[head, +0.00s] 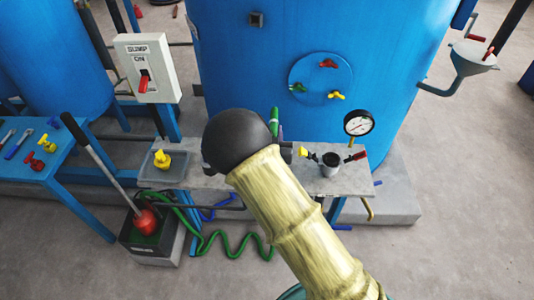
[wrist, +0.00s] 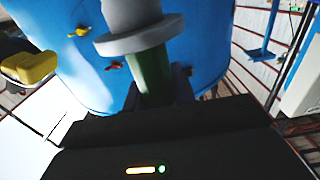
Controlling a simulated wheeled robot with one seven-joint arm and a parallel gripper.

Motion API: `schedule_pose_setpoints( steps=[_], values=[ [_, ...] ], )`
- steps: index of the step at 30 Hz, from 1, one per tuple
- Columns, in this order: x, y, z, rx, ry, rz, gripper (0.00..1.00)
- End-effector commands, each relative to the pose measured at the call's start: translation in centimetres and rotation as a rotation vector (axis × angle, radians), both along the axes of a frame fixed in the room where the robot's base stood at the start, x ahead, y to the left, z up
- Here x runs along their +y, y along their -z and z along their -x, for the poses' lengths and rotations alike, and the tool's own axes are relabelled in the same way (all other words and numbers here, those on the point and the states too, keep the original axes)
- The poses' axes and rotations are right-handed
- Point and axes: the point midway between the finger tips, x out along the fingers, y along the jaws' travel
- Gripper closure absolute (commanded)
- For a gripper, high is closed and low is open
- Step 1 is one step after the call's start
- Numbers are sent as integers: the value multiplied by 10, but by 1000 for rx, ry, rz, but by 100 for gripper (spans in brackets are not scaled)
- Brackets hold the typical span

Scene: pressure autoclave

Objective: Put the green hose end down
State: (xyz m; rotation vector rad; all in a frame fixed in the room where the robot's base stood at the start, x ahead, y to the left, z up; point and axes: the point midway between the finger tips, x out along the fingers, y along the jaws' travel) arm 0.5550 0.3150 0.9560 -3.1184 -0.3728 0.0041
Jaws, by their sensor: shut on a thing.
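The green hose end (wrist: 152,76) stands between my gripper's jaws in the wrist view, with a pale grey flanged piece (wrist: 130,40) at its top. My gripper (wrist: 157,88) is shut on it. In the head view the green hose end (head: 274,120) pokes up beside my dark round wrist, in front of the blue tank and over the grey bench. My gripper (head: 286,152) is mostly hidden there by my own arm. The green hose (head: 235,238) lies in loose curves on the floor; its link to the held end is hidden.
The grey bench (head: 215,181) carries a tray with a yellow fitting (head: 161,159), a dark cup (head: 331,161) and a pressure gauge (head: 358,123). The blue tank (head: 400,50) stands close behind. A long lever (head: 95,150) rises at left. Bare bench shows left of my wrist.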

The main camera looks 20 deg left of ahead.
Motion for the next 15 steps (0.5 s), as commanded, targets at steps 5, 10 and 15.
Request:
schedule_pose_setpoints(
  steps=[5,10,15],
  values=[
    [0,27,0,0,0,2,100],
    [0,35,0,-3,0,-2,100],
    [0,35,0,-2,0,-1,100]
  ],
)
